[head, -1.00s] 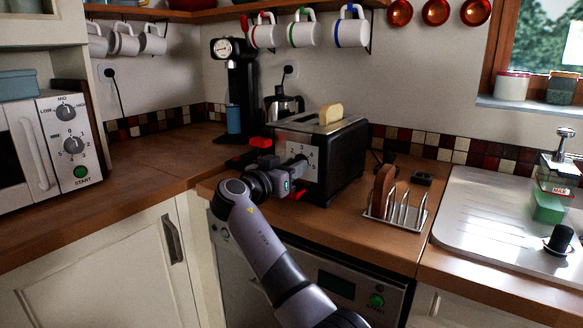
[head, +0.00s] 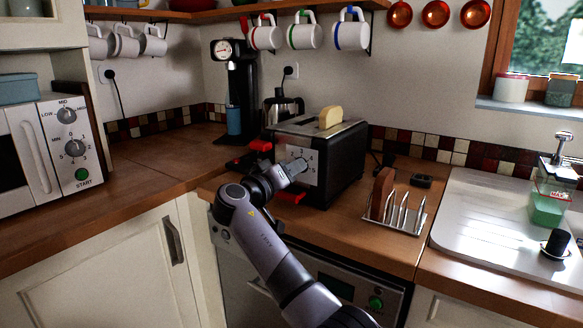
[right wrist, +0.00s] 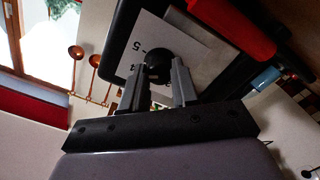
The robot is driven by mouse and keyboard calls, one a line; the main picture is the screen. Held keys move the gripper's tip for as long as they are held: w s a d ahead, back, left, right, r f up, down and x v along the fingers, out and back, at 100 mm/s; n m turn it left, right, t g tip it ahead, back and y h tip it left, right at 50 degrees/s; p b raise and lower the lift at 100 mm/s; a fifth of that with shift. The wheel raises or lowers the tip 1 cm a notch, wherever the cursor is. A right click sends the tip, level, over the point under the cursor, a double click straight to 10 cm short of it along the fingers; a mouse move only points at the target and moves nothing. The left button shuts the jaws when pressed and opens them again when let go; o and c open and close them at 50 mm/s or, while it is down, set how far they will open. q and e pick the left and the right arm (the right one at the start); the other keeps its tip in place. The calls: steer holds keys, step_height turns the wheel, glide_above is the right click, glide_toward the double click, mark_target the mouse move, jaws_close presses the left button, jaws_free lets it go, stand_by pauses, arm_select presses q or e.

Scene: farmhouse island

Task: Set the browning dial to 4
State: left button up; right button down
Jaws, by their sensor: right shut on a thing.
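The black and steel toaster (head: 346,162) stands on the wooden counter with a slice of bread (head: 330,117) showing in its top. Its pale front panel (head: 309,182) carries numbers, partly covered by my gripper. My right gripper (head: 300,166) reaches the panel and is shut on the browning dial. The right wrist view shows the dark round dial (right wrist: 158,68) between the two fingers (right wrist: 158,84); the numbers 5 and 4 show beside it. The dial's pointer is hidden, so I cannot tell its setting. My left gripper is out of view.
Red levers (head: 260,146) stick out of the toaster front, close to my gripper. A toast rack (head: 409,222) with brown toast stands to the right. The left counter (head: 150,155) is mostly clear.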

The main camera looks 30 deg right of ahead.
steer(key=shift+n+p, duration=0.4)
steer(key=shift+n, duration=0.8)
steer(key=c, duration=0.8)
jaws_free()
steer(key=shift+c, duration=0.2)
steer(key=shift+a, duration=0.1)
steer(key=b+v, duration=0.1)
steer(key=v, duration=0.6)
